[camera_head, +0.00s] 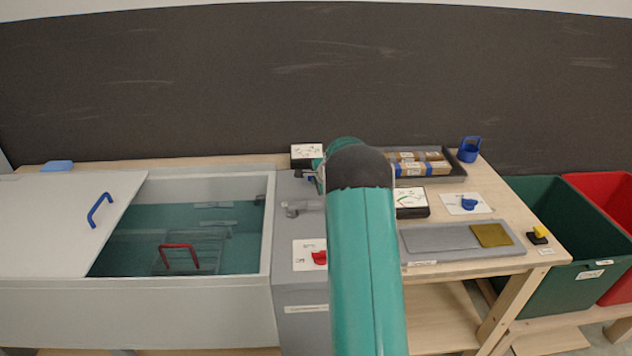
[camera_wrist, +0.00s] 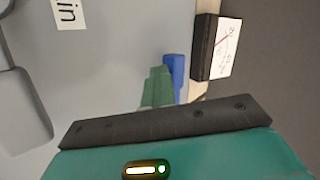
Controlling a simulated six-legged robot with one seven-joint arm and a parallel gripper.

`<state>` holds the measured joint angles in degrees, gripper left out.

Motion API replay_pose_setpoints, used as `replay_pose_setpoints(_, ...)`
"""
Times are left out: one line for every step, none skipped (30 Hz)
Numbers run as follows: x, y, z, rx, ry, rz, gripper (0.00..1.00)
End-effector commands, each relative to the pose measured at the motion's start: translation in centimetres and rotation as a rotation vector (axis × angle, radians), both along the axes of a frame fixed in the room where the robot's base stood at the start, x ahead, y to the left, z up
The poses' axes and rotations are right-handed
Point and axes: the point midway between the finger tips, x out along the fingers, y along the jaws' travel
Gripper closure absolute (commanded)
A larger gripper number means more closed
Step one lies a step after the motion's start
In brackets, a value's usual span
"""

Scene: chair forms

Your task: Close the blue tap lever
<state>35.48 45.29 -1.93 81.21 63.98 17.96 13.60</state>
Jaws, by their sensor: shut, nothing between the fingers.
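The blue tap lever (camera_wrist: 175,68) stands upright over the grey surface in the wrist view, just beyond my fingertips. My gripper (camera_wrist: 158,86) has its green fingers together with nothing between them. They overlap the lever's lower left side in the picture; I cannot tell whether they touch it. My arm hides most of that area and the gripper. A grey tap fitting (camera_head: 303,208) sits on the grey cabinet (camera_head: 300,278).
A dark gauge box (camera_wrist: 215,47) stands beside the lever. Left is a water tank (camera_head: 205,285) with a sliding lid (camera_head: 65,215). Green (camera_head: 560,225) and red bins stand right.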

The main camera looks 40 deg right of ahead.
Motion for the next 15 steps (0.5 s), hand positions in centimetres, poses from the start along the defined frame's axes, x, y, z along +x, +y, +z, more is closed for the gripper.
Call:
replay_pose_setpoints(0.2,0.2,0.1,0.001,-0.002,0.003,1.00)
replay_pose_setpoints(0.2,0.2,0.1,0.001,-0.002,0.003,1.00)
replay_pose_setpoints(0.2,0.2,0.1,0.001,-0.002,0.003,1.00)
replay_pose_setpoints(0.2,0.2,0.1,0.000,-0.003,0.003,1.00)
replay_pose_setpoints(0.2,0.2,0.1,0.000,-0.003,0.003,1.00)
replay_pose_setpoints(0.2,0.2,0.1,0.000,-0.003,0.003,1.00)
replay_pose_setpoints(0.2,0.2,0.1,0.000,-0.003,0.003,1.00)
replay_pose_setpoints(0.2,0.2,0.2,0.000,-0.003,0.003,1.00)
replay_pose_setpoints(0.0,0.3,0.3,0.000,-0.003,0.003,1.00)
replay_pose_setpoints(-0.1,0.3,0.5,0.000,-0.003,0.003,1.00)
replay_pose_setpoints(-0.3,0.3,0.7,0.000,-0.004,0.003,1.00)
replay_pose_setpoints(-0.7,0.3,1.1,0.000,-0.004,0.001,1.00)
replay_pose_setpoints(-1.0,0.4,1.3,0.000,-0.004,0.001,1.00)
replay_pose_setpoints(-1.3,0.5,1.6,0.000,-0.004,0.000,1.00)
replay_pose_setpoints(-1.8,0.6,2.1,-0.001,-0.005,0.000,1.00)
